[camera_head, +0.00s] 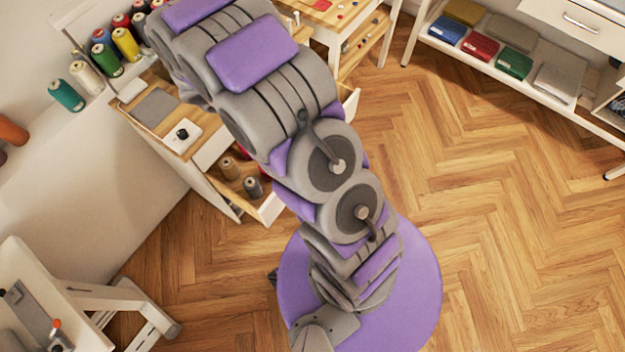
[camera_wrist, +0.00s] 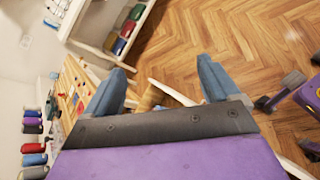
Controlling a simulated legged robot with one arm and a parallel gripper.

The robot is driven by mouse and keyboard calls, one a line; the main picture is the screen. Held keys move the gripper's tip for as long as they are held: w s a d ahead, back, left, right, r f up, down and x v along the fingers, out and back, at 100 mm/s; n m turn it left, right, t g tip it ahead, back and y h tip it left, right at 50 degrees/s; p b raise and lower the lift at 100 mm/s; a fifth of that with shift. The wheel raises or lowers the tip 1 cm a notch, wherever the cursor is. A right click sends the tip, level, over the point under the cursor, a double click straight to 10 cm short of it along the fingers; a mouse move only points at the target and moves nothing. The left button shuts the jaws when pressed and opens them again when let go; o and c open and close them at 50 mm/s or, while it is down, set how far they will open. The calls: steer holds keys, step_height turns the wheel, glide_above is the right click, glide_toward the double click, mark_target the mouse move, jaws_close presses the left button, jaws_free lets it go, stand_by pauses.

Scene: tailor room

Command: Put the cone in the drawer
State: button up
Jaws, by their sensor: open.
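In the head view, an open drawer (camera_head: 271,209) with a white front juts from the desk below the shelf. A brown cone (camera_head: 229,168) and a grey cone (camera_head: 253,187) stand in it. My arm hides part of the drawer. My gripper (camera_wrist: 163,82) shows in the wrist view with its two blue-grey fingers wide apart. A tan shape (camera_wrist: 150,97) shows between and beyond the fingers; I cannot tell whether it is a cone or part of a drawer. I see nothing held. In the head view the gripper is not visible. Several coloured cones (camera_head: 126,44) stand along the wall.
The desk top (camera_head: 160,110) holds a grey pad and a white card with a black item. Another open drawer (camera_head: 350,103) shows right of my arm. A low shelf (camera_head: 590,115) with folded cloths is at upper right. A white machine (camera_head: 40,300) is lower left. The floor at right is clear.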

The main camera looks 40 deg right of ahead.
steer(key=s+a+r+m+g+y, duration=0.1)
steer(key=s+a+r+m+y, duration=0.25)
steer(key=s, duration=0.25)
steer(key=s+a+r+m+g+y, duration=0.1)
steer(key=s+a+r+m+y, duration=0.1)
steer(key=s+r, duration=0.4)
steer(key=s+a+r+m+t+y, duration=0.3)
steer(key=s+a+y, duration=0.3)
steer(key=s+a, duration=0.6)
steer(key=shift+s+a+r+m+y, duration=0.25)
steer(key=shift+r+m+y, duration=0.1)
steer(key=shift+r+m, duration=0.1)
steer(key=shift+w+d, duration=0.1)
